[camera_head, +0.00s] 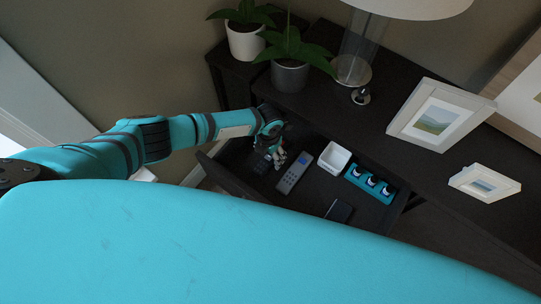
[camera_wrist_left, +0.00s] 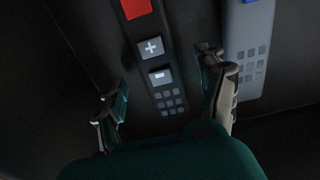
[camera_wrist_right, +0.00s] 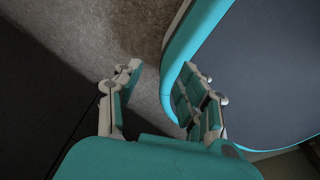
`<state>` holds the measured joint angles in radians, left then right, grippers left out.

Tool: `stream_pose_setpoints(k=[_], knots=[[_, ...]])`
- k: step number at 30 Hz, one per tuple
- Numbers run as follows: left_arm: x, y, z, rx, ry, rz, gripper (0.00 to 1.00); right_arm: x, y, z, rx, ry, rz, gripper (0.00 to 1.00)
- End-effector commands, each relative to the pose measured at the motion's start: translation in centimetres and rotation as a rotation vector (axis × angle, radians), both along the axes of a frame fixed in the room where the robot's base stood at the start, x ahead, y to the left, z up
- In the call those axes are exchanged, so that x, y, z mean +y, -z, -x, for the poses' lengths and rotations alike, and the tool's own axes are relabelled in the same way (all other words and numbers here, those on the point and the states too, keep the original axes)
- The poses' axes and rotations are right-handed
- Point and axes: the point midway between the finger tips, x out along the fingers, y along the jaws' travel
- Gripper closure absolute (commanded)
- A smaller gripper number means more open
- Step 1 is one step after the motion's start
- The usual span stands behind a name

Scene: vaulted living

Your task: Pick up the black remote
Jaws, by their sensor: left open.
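The black remote (camera_head: 262,163) lies in the open drawer (camera_head: 232,180), at its left end, partly hidden by my left gripper (camera_head: 272,154). In the left wrist view the black remote (camera_wrist_left: 152,47) shows a red button, plus and minus buttons and a grey keypad. It lies between the spread fingers of my left gripper (camera_wrist_left: 160,76), which is open and just above it; I cannot tell whether they touch. My right gripper (camera_wrist_right: 163,85) is open and empty over the floor, beside my teal body. It is not visible in the head view.
A grey remote (camera_head: 294,172) lies close to the right of the black one; it also shows in the left wrist view (camera_wrist_left: 248,50). The dark cabinet top (camera_head: 400,150) rises behind.

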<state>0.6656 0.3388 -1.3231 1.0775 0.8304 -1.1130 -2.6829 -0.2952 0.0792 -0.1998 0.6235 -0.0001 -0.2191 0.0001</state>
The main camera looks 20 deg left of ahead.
Motion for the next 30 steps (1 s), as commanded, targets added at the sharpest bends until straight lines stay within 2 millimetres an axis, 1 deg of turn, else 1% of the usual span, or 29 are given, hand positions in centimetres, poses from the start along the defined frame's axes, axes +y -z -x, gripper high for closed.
stream_pose_setpoints(k=[1, 4, 9, 11, 24, 30], knots=[[-0.06, 0.55, 0.06, 0.002, 0.000, -0.001, 0.27, 0.16, 0.18, 0.50, 0.007, 0.001, -0.002, 0.60], [0.00, 0.85, 0.05, 0.001, 0.000, 0.000, 0.27, 0.33, 0.22, 1.10, 0.017, 0.002, -0.004, 0.60], [0.01, 0.81, 0.05, 0.001, 0.000, 0.000, 0.27, 0.32, 0.21, 1.22, 0.019, 0.001, -0.003, 0.60], [0.01, 0.81, 0.05, 0.001, 0.000, 0.000, 0.33, 0.31, 0.21, 1.18, 0.018, 0.001, -0.003, 0.60], [0.00, 0.77, 0.04, 0.001, 0.000, 0.000, 0.91, -0.15, 0.18, 0.56, 0.008, -0.001, 0.002, 0.60], [-0.01, 0.69, 0.00, 0.000, 0.000, 0.000, 0.91, -0.27, 0.15, 0.53, 0.007, -0.002, 0.004, 0.60]])
